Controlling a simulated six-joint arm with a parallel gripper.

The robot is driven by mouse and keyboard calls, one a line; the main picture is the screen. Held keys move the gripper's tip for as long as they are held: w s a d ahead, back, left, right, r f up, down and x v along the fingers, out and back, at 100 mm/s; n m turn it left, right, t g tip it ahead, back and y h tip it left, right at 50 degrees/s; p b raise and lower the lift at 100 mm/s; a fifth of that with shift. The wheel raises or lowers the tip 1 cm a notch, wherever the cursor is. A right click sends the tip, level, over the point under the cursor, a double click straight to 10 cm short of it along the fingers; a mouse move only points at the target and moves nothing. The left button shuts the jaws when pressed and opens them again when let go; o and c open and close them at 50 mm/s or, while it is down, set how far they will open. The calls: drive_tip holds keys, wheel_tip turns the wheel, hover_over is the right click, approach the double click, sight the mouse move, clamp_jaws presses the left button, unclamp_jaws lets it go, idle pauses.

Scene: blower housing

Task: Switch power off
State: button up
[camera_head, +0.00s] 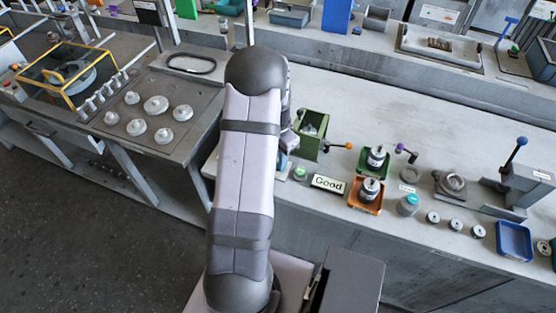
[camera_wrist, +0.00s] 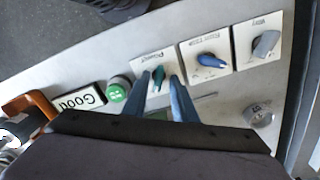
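In the wrist view, the power switch is a dark teal knob (camera_wrist: 158,77) on a white plate labelled "Power". My gripper (camera_wrist: 161,77) has two blue fingers reaching toward that plate. They stand apart, with the knob showing in the gap between their tips. I cannot tell whether either finger touches the knob.
Beside the power plate are a blue knob (camera_wrist: 211,60), a grey knob (camera_wrist: 266,43) and a round metal part (camera_wrist: 259,115). On the other side are a green button (camera_wrist: 117,90) and a "Good" sign (camera_wrist: 77,99). A green box (camera_head: 311,135) stands on the bench.

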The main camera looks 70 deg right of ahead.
drive_tip(key=shift+s+a+r+m, duration=0.1)
drive_tip(key=shift+a+r+m, duration=0.15)
drive_tip(key=shift+m, duration=0.25)
drive_tip(key=shift+s+a+f+m, duration=0.1)
drive_tip(key=shift+m, duration=0.2)
drive_tip(key=shift+d+f+b, duration=0.3)
drive_tip(key=shift+f+b, duration=0.05)
drive_tip(key=shift+f, duration=0.2)
drive_tip(key=shift+a, duration=0.1)
drive_tip(key=shift+c, duration=0.3)
